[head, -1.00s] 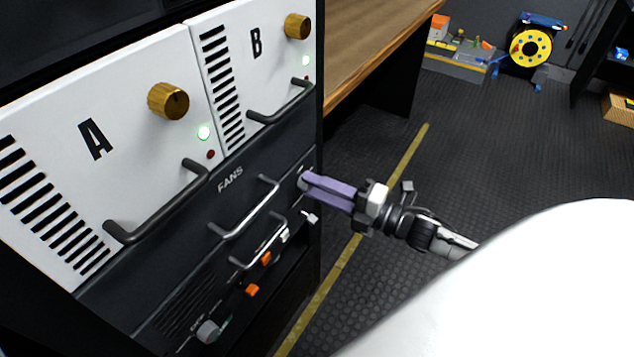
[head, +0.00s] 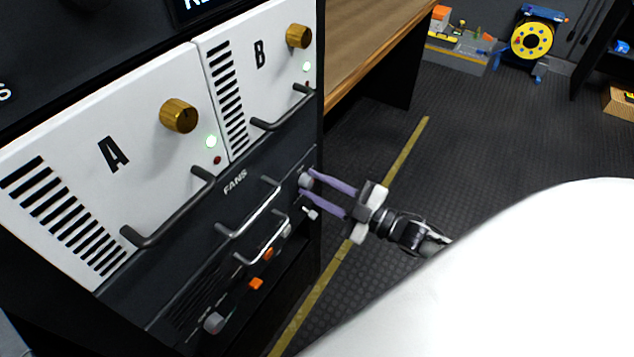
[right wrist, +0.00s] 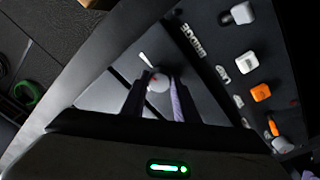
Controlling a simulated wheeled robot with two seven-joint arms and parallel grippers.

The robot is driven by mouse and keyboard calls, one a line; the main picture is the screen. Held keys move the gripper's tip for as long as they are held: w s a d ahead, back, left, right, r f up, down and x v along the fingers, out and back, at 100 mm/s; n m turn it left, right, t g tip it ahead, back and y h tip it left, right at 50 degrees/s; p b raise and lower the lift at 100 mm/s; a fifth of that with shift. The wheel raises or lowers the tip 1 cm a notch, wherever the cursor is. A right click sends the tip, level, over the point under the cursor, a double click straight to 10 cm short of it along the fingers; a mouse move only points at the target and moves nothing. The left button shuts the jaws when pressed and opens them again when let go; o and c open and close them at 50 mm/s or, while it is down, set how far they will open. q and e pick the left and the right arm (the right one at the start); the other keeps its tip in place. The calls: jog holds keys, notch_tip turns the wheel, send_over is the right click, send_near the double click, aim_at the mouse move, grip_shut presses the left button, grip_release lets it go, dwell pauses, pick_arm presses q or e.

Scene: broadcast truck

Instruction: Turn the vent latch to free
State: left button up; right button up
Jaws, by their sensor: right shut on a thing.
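The vent latch (head: 306,181) appears to be the small round grey knob at the right end of the dark FANS panel (head: 258,196). My right gripper (head: 305,186) is shut on it, its two purple fingers one above the other in the head view. In the right wrist view the latch (right wrist: 158,82) shows as a pale round knob between the dark fingers (right wrist: 157,92). A short white mark lies on the panel just beyond it. The latch's label and exact angle are too small or hidden to read. My left gripper is not in view.
A chrome handle (head: 250,212) is left of the latch. A small white toggle (head: 310,213) is just below it. Orange switches (head: 256,284) and a grey knob (head: 213,323) are lower down. White units A (head: 75,190) and B (head: 278,75) are above. Floor (head: 480,150) to the right is clear.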

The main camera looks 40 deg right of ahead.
jog(key=shift+m, duration=0.9)
jog(key=o, duration=1.1)
jog(key=shift+c, duration=0.2)
jog(key=shift+s, duration=0.1)
jog(key=v, duration=1)
